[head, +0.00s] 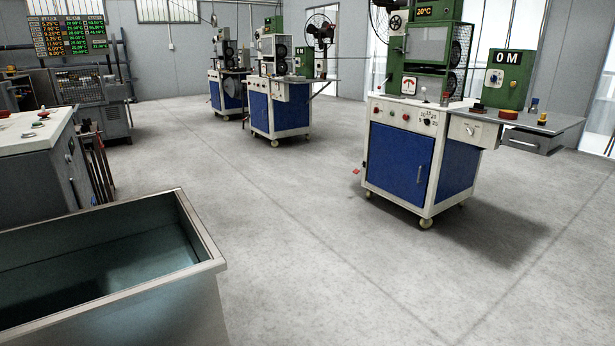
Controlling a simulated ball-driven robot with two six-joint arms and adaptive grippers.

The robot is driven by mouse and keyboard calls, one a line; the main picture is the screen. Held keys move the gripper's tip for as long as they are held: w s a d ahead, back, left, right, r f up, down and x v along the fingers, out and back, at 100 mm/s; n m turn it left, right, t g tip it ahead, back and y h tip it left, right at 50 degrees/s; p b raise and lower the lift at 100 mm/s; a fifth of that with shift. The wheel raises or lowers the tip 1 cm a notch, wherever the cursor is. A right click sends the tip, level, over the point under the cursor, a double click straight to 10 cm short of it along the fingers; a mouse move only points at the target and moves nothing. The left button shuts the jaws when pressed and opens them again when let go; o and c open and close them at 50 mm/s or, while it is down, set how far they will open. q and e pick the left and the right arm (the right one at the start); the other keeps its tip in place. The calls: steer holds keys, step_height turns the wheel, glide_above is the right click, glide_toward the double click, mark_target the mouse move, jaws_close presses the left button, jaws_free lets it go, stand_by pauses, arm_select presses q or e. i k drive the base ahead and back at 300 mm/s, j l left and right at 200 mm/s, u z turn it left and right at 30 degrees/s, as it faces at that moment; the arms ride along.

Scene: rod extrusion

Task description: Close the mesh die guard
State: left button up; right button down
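A machine at the far left carries a mesh panel (77,92) below a lit display board; this may be the die guard, but it is small and I cannot tell whether it is open or closed. A green machine on the right also has a mesh side panel (461,50) over dark round parts. Neither of my grippers shows in the head view.
A water-filled trough (213,266) fills the lower left. A grey cabinet (70,165) with a red button stands behind it. A white and blue wheeled cabinet (400,165) stands at right, with similar stations (275,110) farther back. The central floor (285,230) is clear.

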mark_target(82, 88)
steer(key=i+l+z, duration=0.2)
steer(key=z, duration=0.15)
steer(key=i+z, duration=0.7)
steer(key=i+u, duration=0.25)
steer(key=i, duration=0.25)
steer(key=i+l+u, duration=0.25)
steer(key=i, duration=0.2)
